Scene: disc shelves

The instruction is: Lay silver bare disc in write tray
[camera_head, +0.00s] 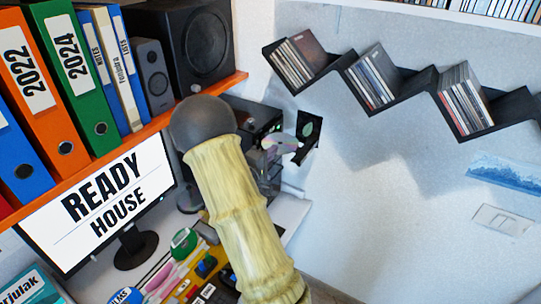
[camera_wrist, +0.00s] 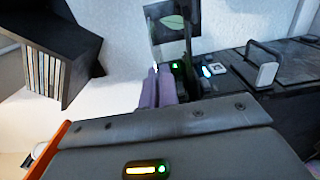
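A shiny, pale, iridescent disc (camera_head: 279,143) shows beside the black disc device (camera_head: 246,117) in the head view. I cannot tell whether it is held or resting on something. In the wrist view my gripper (camera_wrist: 157,74) has two purple-grey fingers close together, above the front of the black device (camera_wrist: 285,88). What lies between the fingers is too small to tell, and no disc shows clearly there. In the head view my gripper is not clearly seen, with my arm in front of that area. No write tray can be clearly told apart.
A dark square plate (camera_head: 309,131) with a greenish round patch stands by the wall; it also shows in the wrist view (camera_wrist: 158,32). A zigzag black shelf (camera_head: 405,97) holds several disc cases. An orange shelf (camera_head: 128,139) carries binders and speakers above a monitor (camera_head: 100,209).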

